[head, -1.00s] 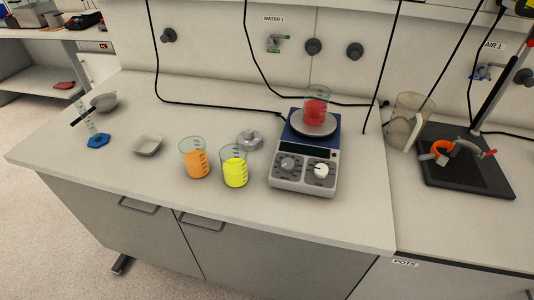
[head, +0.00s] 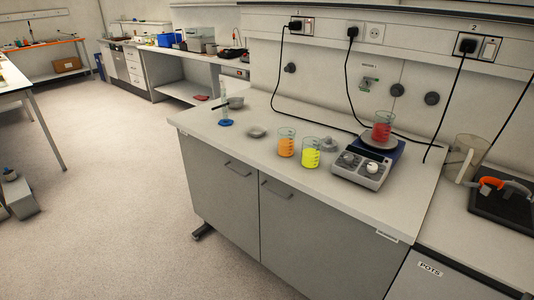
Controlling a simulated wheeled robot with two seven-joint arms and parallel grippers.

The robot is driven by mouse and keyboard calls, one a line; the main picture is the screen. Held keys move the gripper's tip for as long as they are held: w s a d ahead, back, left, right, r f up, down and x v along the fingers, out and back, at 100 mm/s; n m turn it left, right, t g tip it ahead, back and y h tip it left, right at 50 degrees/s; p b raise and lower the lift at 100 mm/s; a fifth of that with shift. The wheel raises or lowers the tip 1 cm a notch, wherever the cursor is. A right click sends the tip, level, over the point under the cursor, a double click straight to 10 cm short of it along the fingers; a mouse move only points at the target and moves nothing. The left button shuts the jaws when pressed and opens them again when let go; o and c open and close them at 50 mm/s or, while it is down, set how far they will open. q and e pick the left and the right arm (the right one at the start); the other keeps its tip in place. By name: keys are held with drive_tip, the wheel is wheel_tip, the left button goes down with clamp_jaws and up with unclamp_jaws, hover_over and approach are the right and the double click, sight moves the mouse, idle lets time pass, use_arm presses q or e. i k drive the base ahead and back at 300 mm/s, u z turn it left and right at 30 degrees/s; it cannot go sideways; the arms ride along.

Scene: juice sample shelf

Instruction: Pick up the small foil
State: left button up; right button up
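I cannot make out anything that is surely a small foil. A small shallow grey dish (head: 257,132) lies on the bench left of the beakers; its material is too small to tell. A small grey, round, lidded-looking object (head: 328,145) sits behind the yellow beaker, partly hidden by it. A beaker of orange liquid (head: 286,147) and a beaker of yellow liquid (head: 311,157) stand side by side. A beaker of red liquid (head: 382,131) stands on the plate of a hotplate stirrer (head: 361,167). Neither of my grippers is in view.
A grey bowl (head: 236,103) and a clear cylinder on a blue foot (head: 225,122) stand at the bench's left end. A clear jug (head: 466,157) and a black-based stand (head: 502,204) are on the right. Open floor (head: 130,190) lies left of the bench (head: 215,140).

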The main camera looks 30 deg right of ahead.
sight(329, 145)
drive_tip(key=u, duration=0.6)
drive_tip(key=i, duration=0.6)
drive_tip(key=z, duration=0.45)
drive_tip(key=i, duration=1.25)
drive_tip(key=z, duration=1.15)
